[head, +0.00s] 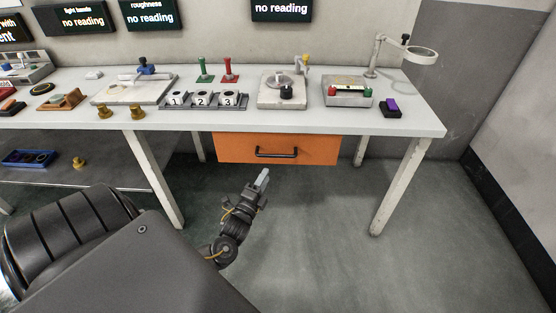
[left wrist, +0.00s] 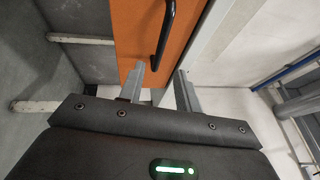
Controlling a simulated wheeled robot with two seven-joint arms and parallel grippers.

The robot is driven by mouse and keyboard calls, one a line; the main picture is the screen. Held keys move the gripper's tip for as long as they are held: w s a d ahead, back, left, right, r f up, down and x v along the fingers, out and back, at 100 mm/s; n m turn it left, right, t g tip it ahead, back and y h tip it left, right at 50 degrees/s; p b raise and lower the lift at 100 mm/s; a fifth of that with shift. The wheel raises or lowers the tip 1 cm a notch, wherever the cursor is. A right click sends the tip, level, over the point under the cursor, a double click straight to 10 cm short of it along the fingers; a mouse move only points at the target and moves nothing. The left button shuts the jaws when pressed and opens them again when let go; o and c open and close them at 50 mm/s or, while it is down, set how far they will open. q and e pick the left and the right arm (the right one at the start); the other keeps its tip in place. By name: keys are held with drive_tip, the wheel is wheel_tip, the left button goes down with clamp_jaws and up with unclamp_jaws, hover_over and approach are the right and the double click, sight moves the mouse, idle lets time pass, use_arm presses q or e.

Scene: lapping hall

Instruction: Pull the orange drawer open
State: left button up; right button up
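The orange drawer (head: 230,150) hangs under the right half of the long white table, and its front appears shut. Its black bar handle (head: 276,154) runs level across the front. My left gripper (head: 263,177) is below and in front of the handle, apart from it. In the left wrist view my left gripper (left wrist: 160,82) has its two fingers spread with nothing between them. The handle (left wrist: 166,30) lies ahead of the fingertips, over the orange drawer front (left wrist: 135,30). My right gripper is not in view.
The white table (head: 330,121) carries several instruments, a numbered rack (head: 203,105) and a ring-shaped magnifier (head: 421,55). A white table leg (head: 400,185) stands right of the drawer, another (head: 155,180) to the left. The grey floor (head: 320,240) in front of the drawer is clear.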

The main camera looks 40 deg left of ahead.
sight(277, 155)
use_arm(q)
drive_tip(key=x, duration=1)
drive_tip(key=shift+w+a+r, duration=0.1)
drive_tip(key=shift+w, duration=0.25)
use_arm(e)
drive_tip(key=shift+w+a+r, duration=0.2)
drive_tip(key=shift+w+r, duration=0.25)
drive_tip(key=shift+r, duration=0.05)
